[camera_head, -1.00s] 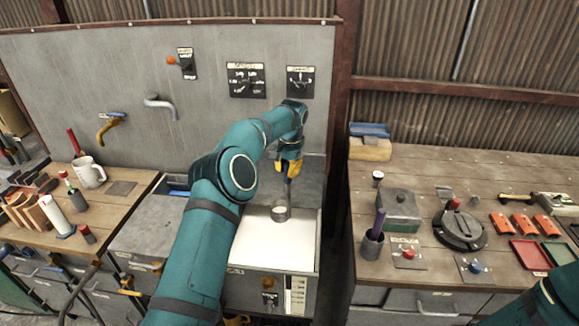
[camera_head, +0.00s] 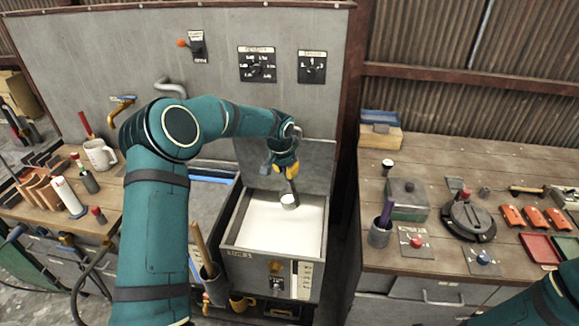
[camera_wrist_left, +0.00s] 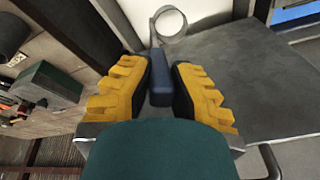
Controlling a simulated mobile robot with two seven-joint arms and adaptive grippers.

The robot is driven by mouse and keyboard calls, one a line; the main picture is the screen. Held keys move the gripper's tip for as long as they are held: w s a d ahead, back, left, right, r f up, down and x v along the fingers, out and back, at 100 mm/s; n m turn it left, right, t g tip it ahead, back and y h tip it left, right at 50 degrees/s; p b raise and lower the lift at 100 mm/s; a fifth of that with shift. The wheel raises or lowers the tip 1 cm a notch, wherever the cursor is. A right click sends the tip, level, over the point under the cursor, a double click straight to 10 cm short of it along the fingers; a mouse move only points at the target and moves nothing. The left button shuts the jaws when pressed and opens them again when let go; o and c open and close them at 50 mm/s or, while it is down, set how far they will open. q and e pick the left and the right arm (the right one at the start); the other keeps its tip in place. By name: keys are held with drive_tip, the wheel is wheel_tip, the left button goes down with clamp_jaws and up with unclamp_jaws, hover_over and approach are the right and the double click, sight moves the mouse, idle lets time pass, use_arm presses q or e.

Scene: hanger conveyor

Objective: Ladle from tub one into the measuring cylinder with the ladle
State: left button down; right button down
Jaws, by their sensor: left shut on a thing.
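Tub one (camera_head: 262,262) is a grey metal tub with a flat white filling, below the wall panel in the head view. My left gripper (camera_head: 284,168) is above the tub's back edge. It is shut on the ladle's dark handle, and the ladle's small cup (camera_head: 289,203) hangs over the back of the white filling. Whether the cup touches the filling cannot be told. In the left wrist view the yellow fingers (camera_wrist_left: 160,90) hold the dark blue ladle handle (camera_wrist_left: 172,82), with its round metal cup beyond. I cannot pick out the measuring cylinder. My right gripper is out of view.
A wooden bench (camera_head: 340,165) at the right carries a dark pot (camera_head: 379,236) with a purple handle, a grey-green box (camera_head: 408,200) and a round black device (camera_head: 465,221).

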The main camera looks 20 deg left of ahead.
use_arm(q)
drive_tip(key=shift+s+a+t, duration=0.15)
drive_tip(key=shift+s+t, duration=0.15)
drive_tip(key=shift+s, duration=0.15)
drive_tip(key=shift+f, duration=0.1)
drive_tip(key=shift+s+b, duration=0.15)
drive_tip(key=shift+b, duration=0.25)
drive_tip(key=shift+s+a+f+t+h+b, duration=0.15)
drive_tip(key=shift+s+a+f+t+b, duration=0.15)
drive_tip(key=shift+s+b, duration=0.55)
drive_tip(key=shift+s+a+f+t+h+b, duration=0.1)
drive_tip(key=shift+s+f+t+h+b, duration=0.25)
drive_tip(key=shift+b, duration=0.9)
drive_tip(key=shift+s+a+f+t+b, duration=0.15)
drive_tip(key=shift+s+t+b, duration=0.35)
drive_tip(key=shift+b, duration=0.55)
drive_tip(key=shift+s, duration=0.1)
drive_tip(key=shift+s+a+f+b, duration=0.1)
drive_tip(key=shift+s+f+b, duration=0.1)
drive_tip(key=shift+b, duration=0.3)
drive_tip(key=shift+s+a+f+t+b, duration=0.2)
drive_tip(key=shift+s+f+t+b, duration=0.1)
drive_tip(key=shift+s+t+b, duration=0.45)
